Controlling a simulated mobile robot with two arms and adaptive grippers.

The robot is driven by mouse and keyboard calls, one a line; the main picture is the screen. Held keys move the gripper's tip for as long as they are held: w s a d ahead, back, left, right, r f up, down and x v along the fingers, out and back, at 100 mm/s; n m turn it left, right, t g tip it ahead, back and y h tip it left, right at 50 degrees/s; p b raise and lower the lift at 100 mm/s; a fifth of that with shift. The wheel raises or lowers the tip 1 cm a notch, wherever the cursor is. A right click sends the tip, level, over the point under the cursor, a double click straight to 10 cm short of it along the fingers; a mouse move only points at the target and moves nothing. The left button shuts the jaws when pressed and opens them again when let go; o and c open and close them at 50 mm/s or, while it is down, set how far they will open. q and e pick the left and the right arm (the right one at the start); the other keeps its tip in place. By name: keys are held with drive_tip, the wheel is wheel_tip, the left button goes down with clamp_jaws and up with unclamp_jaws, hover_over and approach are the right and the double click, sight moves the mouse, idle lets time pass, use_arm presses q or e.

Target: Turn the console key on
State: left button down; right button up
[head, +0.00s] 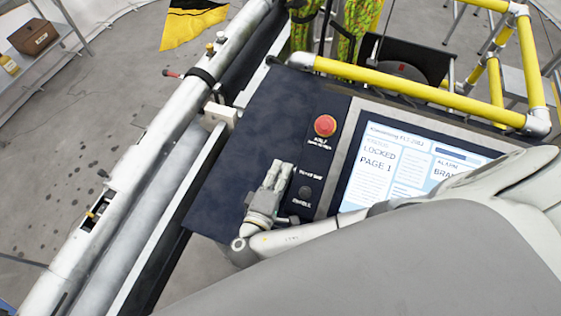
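The console (235,150) has a dark top with a narrow control strip beside a lit screen (405,165) reading "LOCKED PAGE 1". A red round button (325,125) sits at the upper end of the strip. Below it are small white labels and a small dark round control (306,191). I cannot make out a key; it may be hidden by my gripper or too small to tell. My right gripper (282,172) is over the console, just left of the labels, its fingers pointing up the picture. Its finger gap is unclear, as is contact with the panel. My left gripper is not in view.
Yellow rails (420,92) with grey joints run behind the console. A long pale pipe (150,170) runs along its left side. A shelf at the upper left holds a brown box (33,37). My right arm covers the lower right of the view and part of the screen.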

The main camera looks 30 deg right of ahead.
drive_tip(key=shift+o, duration=0.3)
drive_tip(key=v, duration=1.2)
